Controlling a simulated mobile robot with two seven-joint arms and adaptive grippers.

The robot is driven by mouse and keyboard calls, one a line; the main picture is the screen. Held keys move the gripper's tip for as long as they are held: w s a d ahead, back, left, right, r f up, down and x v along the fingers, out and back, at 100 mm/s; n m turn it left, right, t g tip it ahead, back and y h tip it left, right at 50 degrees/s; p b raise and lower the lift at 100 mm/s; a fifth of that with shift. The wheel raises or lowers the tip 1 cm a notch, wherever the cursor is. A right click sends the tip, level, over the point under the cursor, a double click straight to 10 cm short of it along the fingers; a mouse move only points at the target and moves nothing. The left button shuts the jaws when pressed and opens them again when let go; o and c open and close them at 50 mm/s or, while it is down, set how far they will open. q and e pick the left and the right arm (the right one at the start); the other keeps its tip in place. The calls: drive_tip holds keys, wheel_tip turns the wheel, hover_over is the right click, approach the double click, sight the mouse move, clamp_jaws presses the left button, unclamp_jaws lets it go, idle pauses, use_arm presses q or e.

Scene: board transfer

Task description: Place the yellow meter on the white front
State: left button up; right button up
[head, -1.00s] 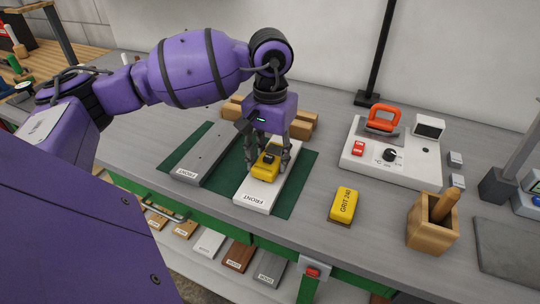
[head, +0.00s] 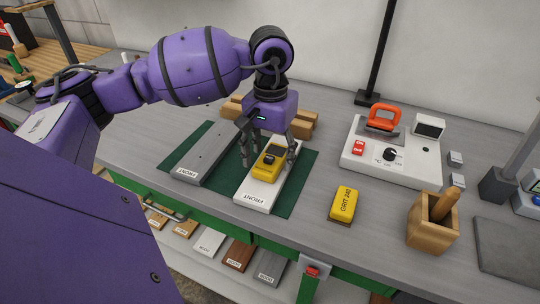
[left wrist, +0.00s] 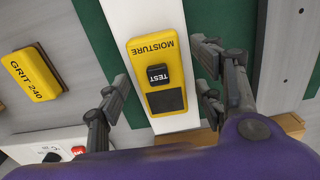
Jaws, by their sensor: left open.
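The yellow meter (head: 267,165), marked MOISTURE with a black TEST button, lies flat on the white front (head: 256,196), a white board labelled FRONT on the green mat (head: 295,184). In the left wrist view the meter (left wrist: 153,47) rests on the white board (left wrist: 125,12). My left gripper (head: 268,158) is open around the meter, its fingers apart on either side with gaps to it. The same open fingers show in the left wrist view (left wrist: 158,95). My right gripper is not in view.
A grey board (head: 203,155) labelled FRONT lies left of the white one. A yellow GRIT 240 block (head: 343,205) lies to the right. A wooden holder (head: 430,236) and a white station with an orange-handled iron (head: 381,118) stand farther right. Wooden blocks (head: 302,130) lie behind.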

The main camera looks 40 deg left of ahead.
sight(270, 155)
use_arm(q)
wheel_tip(270, 155, up, 12)
drive_tip(key=shift+f, duration=0.25)
